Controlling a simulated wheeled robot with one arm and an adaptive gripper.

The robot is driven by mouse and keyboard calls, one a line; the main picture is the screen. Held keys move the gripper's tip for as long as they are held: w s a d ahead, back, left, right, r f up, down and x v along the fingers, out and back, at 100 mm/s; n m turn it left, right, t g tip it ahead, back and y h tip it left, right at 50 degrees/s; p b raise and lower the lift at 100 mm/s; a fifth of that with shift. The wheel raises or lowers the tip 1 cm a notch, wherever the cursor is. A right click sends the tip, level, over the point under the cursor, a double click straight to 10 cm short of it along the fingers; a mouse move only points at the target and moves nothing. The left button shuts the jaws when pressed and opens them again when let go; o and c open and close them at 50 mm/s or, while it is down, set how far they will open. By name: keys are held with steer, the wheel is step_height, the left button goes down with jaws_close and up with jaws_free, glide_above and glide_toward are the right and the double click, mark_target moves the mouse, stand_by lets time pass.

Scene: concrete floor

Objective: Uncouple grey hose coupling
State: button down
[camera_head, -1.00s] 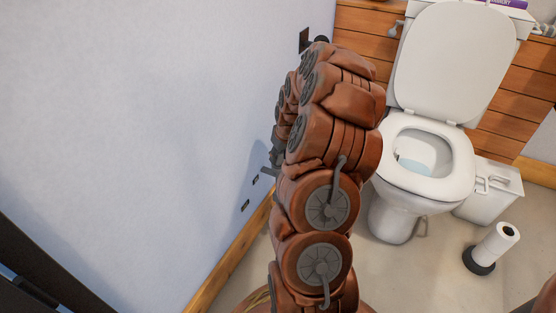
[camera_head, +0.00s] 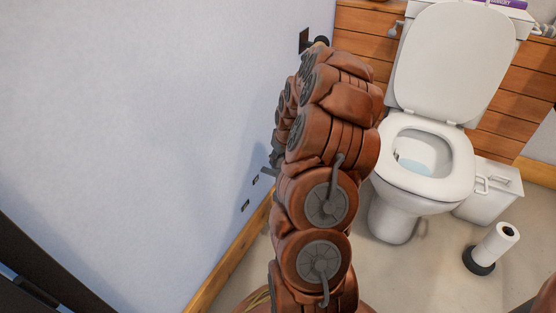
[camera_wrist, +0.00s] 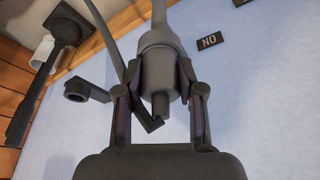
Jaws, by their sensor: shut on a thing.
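The grey hose coupling (camera_wrist: 160,45) is in the upper middle of the wrist view, with a rounded body and a narrower stub toward my palm. My gripper (camera_wrist: 160,70) has one finger on each side of it and is shut on it. A thin dark bar (camera_wrist: 128,75) runs down the left side of the coupling and ends in a bent tip near the stub. In the head view my arm hides the coupling, and only a dark edge of my gripper (camera_head: 275,157) shows by the wall.
A "NO" label (camera_wrist: 210,41) is on the pale wall. A toilet (camera_head: 425,165), a white box (camera_head: 490,190) and a paper roll holder (camera_head: 490,248) stand right of my arm.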

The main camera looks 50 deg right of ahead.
steer(key=shift+f, duration=0.15)
steer(key=c, duration=0.6)
jaws_free()
steer(key=shift+c, duration=0.2)
steer(key=shift+w+d+r+p+v, duration=0.1)
steer(key=shift+w+p+v, duration=0.35)
steer(key=shift+v, duration=1.05)
steer(key=shift+w+d+r+p+v, duration=0.1)
steer(key=shift+p+v, duration=0.6)
steer(key=shift+v, duration=0.75)
steer(key=shift+w+r+p+v, duration=0.1)
steer(key=shift+w+p+v, duration=0.35)
steer(key=shift+v, duration=1.05)
steer(key=shift+s+f, duration=0.1)
steer(key=shift+s, duration=0.05)
